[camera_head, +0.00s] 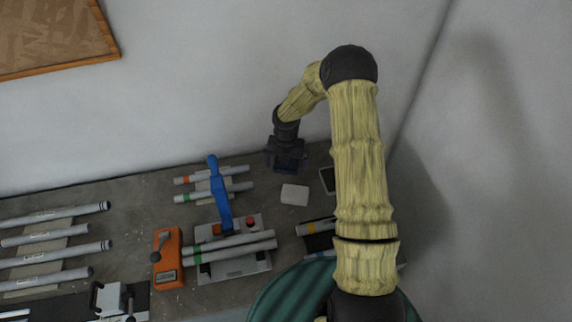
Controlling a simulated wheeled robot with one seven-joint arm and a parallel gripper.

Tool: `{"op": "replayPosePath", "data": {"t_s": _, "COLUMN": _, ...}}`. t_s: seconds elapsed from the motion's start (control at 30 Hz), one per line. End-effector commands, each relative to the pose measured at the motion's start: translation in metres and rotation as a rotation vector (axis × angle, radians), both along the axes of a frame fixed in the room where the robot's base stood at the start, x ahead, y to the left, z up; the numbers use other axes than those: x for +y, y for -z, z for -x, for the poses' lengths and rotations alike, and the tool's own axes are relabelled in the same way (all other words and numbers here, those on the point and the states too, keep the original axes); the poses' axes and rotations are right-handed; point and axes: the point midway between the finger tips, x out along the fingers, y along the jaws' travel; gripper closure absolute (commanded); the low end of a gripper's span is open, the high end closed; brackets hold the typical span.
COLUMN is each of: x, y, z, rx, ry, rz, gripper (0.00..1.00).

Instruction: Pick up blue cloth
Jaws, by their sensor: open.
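A long, narrow bright blue thing (221,195) is the only bright blue item in view. I cannot tell for sure that it is cloth. It lies across the grey tubes at the back of the bench, with its lower end near the jig plate. My gripper (287,167) is the dark end of the arm, pointing down over the back of the bench. It is to the right of the blue thing and apart from it. It is open; its fingertips are small and dark, and I see nothing held in it.
A white block (294,194) sits just in front of my gripper. An orange tool (167,258) stands left of the jig plate (235,268), which carries tubes. More tubes (55,230) lie at the left. A wall rises directly behind the bench.

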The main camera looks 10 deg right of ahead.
Motion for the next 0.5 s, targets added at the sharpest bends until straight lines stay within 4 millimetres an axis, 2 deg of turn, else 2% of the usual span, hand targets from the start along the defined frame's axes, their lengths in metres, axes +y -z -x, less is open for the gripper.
{"op": "replayPosePath", "data": {"t_s": 0.27, "x": 0.0, "y": -0.0003, "z": -0.0001, "rx": 0.0, "ry": 0.0, "rz": 0.0, "gripper": 0.0}}
{"op": "replayPosePath", "data": {"t_s": 0.5, "x": 0.0, "y": -0.0004, "z": -0.0001, "rx": 0.0, "ry": 0.0, "rz": 0.0, "gripper": 0.45}}
